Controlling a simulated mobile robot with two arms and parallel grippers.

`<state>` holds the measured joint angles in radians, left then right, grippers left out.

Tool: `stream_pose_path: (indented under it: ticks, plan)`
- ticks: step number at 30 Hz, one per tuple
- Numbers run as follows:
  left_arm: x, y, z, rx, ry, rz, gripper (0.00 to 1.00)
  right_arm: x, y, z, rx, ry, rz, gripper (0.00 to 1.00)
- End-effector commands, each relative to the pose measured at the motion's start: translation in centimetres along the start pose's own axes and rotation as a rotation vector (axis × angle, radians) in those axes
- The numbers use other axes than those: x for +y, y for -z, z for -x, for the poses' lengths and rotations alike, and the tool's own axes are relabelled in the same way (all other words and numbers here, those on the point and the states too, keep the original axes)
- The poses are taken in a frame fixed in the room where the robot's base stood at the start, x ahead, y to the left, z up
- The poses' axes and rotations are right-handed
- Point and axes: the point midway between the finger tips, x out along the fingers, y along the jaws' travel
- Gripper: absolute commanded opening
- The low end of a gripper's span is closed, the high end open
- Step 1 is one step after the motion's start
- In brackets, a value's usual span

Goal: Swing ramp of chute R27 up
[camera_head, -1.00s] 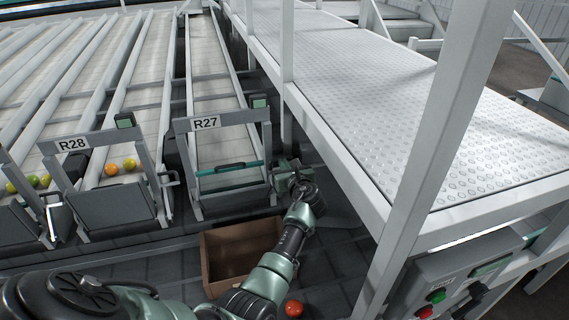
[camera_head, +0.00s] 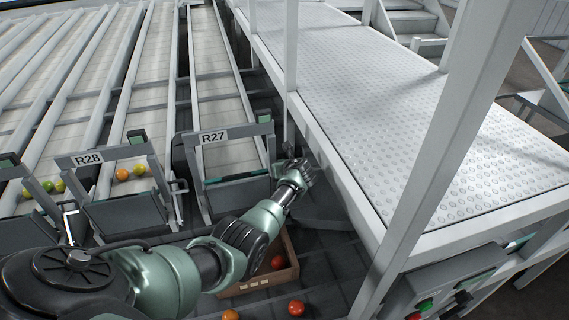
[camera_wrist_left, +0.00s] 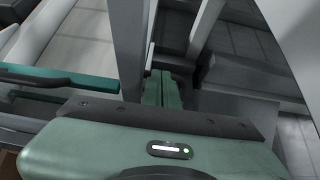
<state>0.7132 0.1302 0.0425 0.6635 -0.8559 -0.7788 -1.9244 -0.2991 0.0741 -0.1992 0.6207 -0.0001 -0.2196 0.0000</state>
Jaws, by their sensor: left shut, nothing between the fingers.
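Chute R27 carries its white label (camera_head: 213,137) on a grey frame. Its ramp (camera_head: 236,196) is a grey panel at the chute's lower end, with a dark teal strip along its upper edge. A teal bar (camera_wrist_left: 75,82) shows at the left in the left wrist view. My left gripper (camera_head: 303,168) is just right of the R27 frame, by the walkway's side. In the wrist view its green fingers (camera_wrist_left: 159,88) are together and empty, beside a grey upright. I cannot tell whether they touch it. My forearm hides part of the ramp's lower right. My right gripper is not in view.
A brown box (camera_head: 288,272) with a red tomato stands below R27, partly behind my arm. Tomatoes (camera_head: 296,308) lie on the floor. Chute R28 (camera_head: 88,159) is left. The raised walkway (camera_head: 400,130) and its posts bound the right side.

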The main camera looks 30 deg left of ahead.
Motion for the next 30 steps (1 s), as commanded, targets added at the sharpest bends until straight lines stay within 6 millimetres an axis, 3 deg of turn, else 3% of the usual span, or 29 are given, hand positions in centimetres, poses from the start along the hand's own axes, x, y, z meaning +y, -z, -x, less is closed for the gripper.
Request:
stream_pose_path:
  ticks: [9, 30]
  plan:
    - [0.0, -0.2, -1.8, -0.003, 0.000, -0.001, 0.00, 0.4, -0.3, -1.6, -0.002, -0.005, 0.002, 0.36]
    - [0.0, -0.9, -1.7, -0.005, 0.002, 0.001, 0.00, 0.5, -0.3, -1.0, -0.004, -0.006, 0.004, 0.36]
